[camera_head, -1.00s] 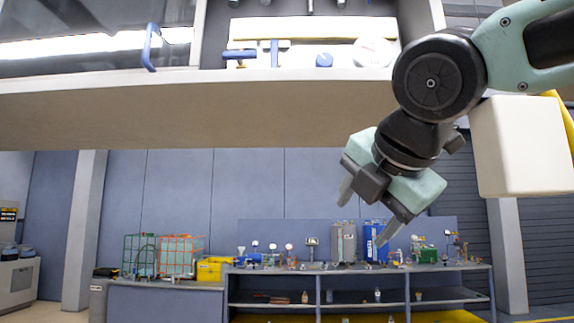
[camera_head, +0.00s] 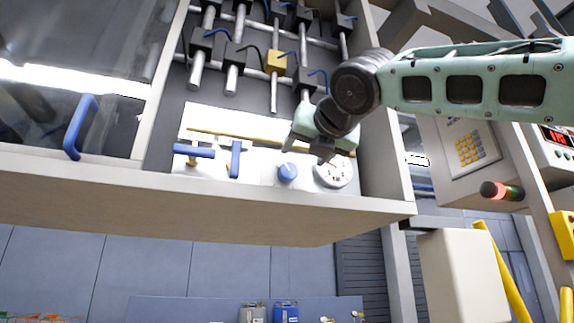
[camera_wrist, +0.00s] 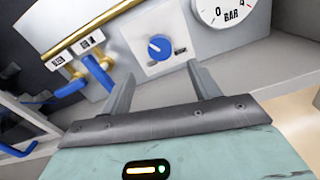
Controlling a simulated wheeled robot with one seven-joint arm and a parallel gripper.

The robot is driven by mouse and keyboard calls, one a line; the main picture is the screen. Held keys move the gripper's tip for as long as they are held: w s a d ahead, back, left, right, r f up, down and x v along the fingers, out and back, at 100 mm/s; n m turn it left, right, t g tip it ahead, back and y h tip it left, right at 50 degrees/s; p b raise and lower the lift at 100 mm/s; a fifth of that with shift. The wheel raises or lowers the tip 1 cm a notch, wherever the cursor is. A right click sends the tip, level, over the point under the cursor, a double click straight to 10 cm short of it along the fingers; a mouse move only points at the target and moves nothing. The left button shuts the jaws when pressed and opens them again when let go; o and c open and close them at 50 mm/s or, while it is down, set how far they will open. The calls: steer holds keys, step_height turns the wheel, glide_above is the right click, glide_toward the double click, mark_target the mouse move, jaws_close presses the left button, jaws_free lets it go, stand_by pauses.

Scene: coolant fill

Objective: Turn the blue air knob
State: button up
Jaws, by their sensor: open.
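The round blue air knob (camera_head: 287,172) sits on a white panel inside the open cabinet, left of a white gauge (camera_head: 333,172). In the wrist view the knob (camera_wrist: 159,47) has a white pointer line and small labels at its lower corners. My gripper (camera_head: 318,155) is in front of the panel, up and right of the knob in the head view. In the wrist view its two fingers (camera_wrist: 160,76) are spread and empty. The knob appears beyond and between the fingertips, apart from both.
Two blue lever handles (camera_head: 235,158) (camera_head: 193,152) are left of the knob, below a brass pipe (camera_head: 250,137). The cabinet's front ledge (camera_head: 200,205) runs below the panel. A blue door handle (camera_head: 79,127) is far left. A control box (camera_head: 465,150) stands at the right.

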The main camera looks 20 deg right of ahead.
mark_target(290, 170)
steer(key=w+p, duration=0.3)
steer(key=w, duration=0.7)
steer(key=shift+w+p, duration=0.35)
steer(key=c, duration=1)
